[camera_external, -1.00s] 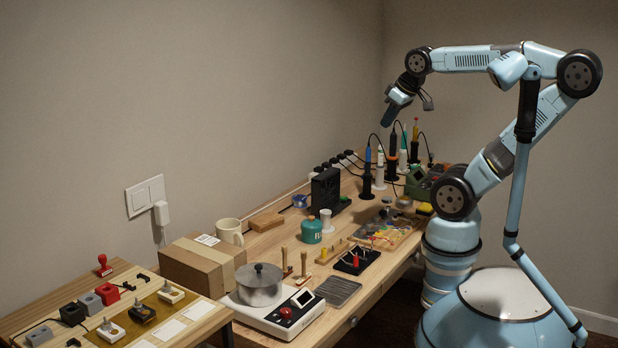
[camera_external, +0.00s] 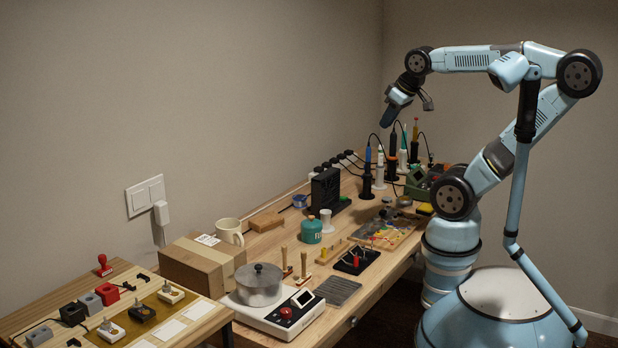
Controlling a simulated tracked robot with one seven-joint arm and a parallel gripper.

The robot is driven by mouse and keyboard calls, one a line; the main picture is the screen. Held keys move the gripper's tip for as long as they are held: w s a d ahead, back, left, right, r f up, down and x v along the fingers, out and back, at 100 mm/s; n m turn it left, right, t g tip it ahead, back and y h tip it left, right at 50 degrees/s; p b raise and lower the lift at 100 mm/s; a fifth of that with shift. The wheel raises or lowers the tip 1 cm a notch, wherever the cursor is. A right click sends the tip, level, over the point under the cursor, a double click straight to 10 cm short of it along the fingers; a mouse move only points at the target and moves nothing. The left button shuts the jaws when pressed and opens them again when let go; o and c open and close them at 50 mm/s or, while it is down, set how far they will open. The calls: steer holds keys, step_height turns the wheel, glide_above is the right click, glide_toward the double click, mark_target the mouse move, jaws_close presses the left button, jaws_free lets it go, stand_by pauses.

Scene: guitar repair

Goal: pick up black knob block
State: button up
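A black block with a light-coloured knob on top (camera_external: 142,313) sits on the tan board of the small table at the lower left. White-based knob blocks stand on either side of it, one behind to the right (camera_external: 171,293) and one in front to the left (camera_external: 110,331). My gripper (camera_external: 389,116) hangs high above the far part of the long workbench, well away from the black knob block. It is seen small and from the side, so I cannot tell its finger opening. Nothing is seen hanging from it.
Black, grey and red blocks (camera_external: 107,294) and a red stamp (camera_external: 103,266) stand behind the board. A cardboard box (camera_external: 199,265), a mug (camera_external: 229,231) and a pot on a hot plate (camera_external: 259,285) are to the right. Upright tools (camera_external: 392,158) stand below my gripper.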

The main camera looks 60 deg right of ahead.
steer(key=o, duration=0.7)
steer(key=shift+o, duration=0.2)
